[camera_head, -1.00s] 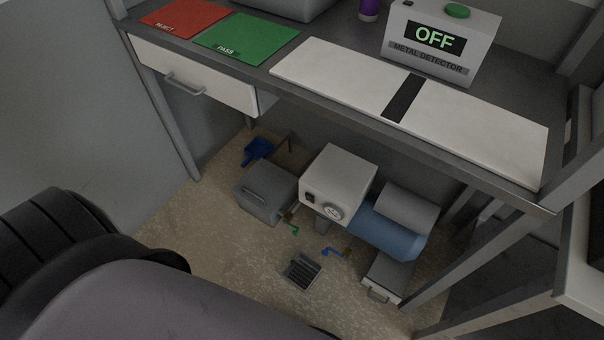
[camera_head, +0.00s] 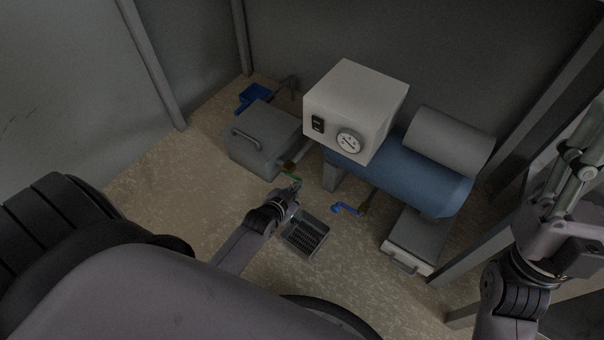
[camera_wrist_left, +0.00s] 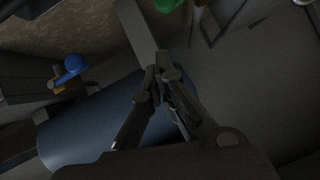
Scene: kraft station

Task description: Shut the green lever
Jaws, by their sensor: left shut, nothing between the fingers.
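The green lever (camera_head: 291,178) is on a small valve low down between the grey box and the blue tank. My left gripper (camera_head: 293,187) is at the lever in the head view, partly covering it; I cannot tell if they touch. In the left wrist view the green lever (camera_wrist_left: 168,4) shows at the top edge, beyond the fingertips, with a gap in the picture. My left gripper (camera_wrist_left: 162,72) is shut and empty there. My right gripper (camera_head: 585,150) is at the right edge of the head view, far from the lever, its jaw state unclear.
A blue tank (camera_head: 400,172) with a white gauge box (camera_head: 350,85) stands beside the grey box (camera_head: 262,140). A blue lever (camera_head: 345,208) is right of the green one. A floor drain (camera_head: 306,233) lies just in front. Frame legs stand at the right.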

